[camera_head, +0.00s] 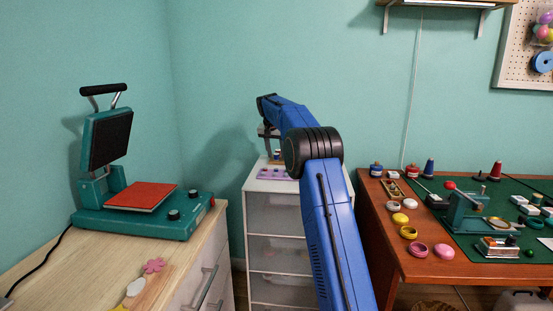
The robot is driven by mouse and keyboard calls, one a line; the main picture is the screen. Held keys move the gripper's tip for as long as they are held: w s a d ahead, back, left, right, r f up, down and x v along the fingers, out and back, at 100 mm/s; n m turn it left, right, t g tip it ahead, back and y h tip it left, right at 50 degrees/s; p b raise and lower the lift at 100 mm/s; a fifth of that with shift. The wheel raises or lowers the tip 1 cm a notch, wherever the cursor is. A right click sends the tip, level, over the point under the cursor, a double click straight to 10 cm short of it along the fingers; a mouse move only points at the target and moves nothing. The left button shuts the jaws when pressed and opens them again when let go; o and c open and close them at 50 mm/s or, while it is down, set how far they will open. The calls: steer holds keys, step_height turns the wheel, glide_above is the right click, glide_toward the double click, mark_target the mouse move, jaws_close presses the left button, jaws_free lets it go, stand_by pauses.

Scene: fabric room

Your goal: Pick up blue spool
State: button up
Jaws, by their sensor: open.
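My gripper (270,151) is at the far end of my blue arm, above the white drawer unit (286,212) in the middle. It is small in view and partly hidden by the arm, and I see nothing held in it. Just below it, a small dark-blue and yellowish thing (277,155), perhaps a spool, stands on the unit's top. I cannot tell whether they touch. A blue spool with tan ends (376,170) stands at the back left of the brown table, apart from my gripper. A blue cone (429,168) stands to its right.
A lilac tray (273,173) lies on the drawer unit. The brown table (408,266) holds several ribbon rolls, a green mat (460,228) and a teal machine (466,212). A teal heat press (146,212) stands on the left wooden cabinet. Walls are close behind.

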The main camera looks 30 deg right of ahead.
jaws_close()
steer(key=shift+r, duration=0.15)
